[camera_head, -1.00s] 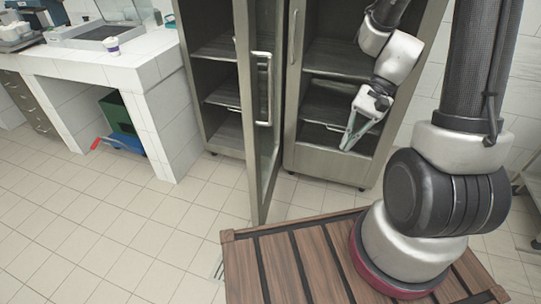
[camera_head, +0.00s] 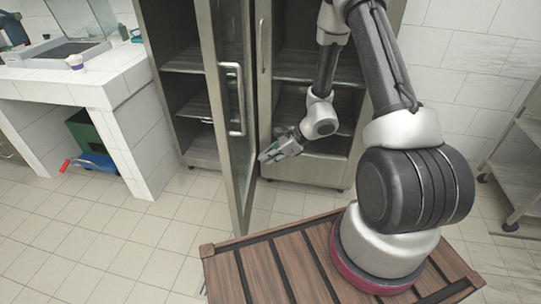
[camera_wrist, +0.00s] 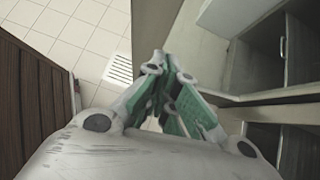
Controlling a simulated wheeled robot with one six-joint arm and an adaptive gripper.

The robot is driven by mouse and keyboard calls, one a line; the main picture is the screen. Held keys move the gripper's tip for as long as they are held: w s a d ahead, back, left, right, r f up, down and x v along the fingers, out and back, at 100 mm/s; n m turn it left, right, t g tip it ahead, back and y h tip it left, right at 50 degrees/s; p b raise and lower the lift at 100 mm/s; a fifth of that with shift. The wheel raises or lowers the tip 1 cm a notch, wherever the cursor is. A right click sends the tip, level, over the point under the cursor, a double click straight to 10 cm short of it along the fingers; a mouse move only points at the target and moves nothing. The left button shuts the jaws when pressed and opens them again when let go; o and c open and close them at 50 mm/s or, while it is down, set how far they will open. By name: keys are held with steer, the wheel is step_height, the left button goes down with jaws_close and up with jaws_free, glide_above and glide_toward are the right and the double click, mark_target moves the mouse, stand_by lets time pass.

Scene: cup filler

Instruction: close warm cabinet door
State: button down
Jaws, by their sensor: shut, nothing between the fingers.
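The warm cabinet (camera_head: 312,168) is a tall grey metal unit with dark shelves. One framed glass door (camera_head: 215,110) stands open, swung out towards me, with a pale bar handle (camera_head: 240,100). Another upright handle (camera_head: 262,45) shows on the right part, which seems closed. My gripper (camera_head: 268,155) is low, just right of the open door and in front of the cabinet. I cannot tell whether it touches the door. In the wrist view my gripper (camera_wrist: 164,62) has its green-padded fingers together at the tips, with nothing held; a dark cabinet compartment (camera_wrist: 262,50) shows to the right.
A white tiled counter (camera_head: 105,90) stands at the left, with a small cup (camera_head: 75,62) on it and a green bin (camera_head: 86,130) underneath. A metal rack (camera_head: 515,165) is at the far right. Tiled floor left of the open door is clear.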

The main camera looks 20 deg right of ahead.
mark_target(237, 172)
steer(key=shift+w+a+f, duration=0.5)
steer(key=shift+a+f, duration=0.15)
steer(key=shift+a, duration=0.55)
steer(key=shift+w+a+f, duration=0.5)
steer(key=shift+a+f, duration=0.15)
steer(key=shift+a, duration=0.55)
steer(key=shift+w+a+f, duration=0.5)
steer(key=shift+a+f, duration=0.15)
steer(key=shift+a, duration=0.55)
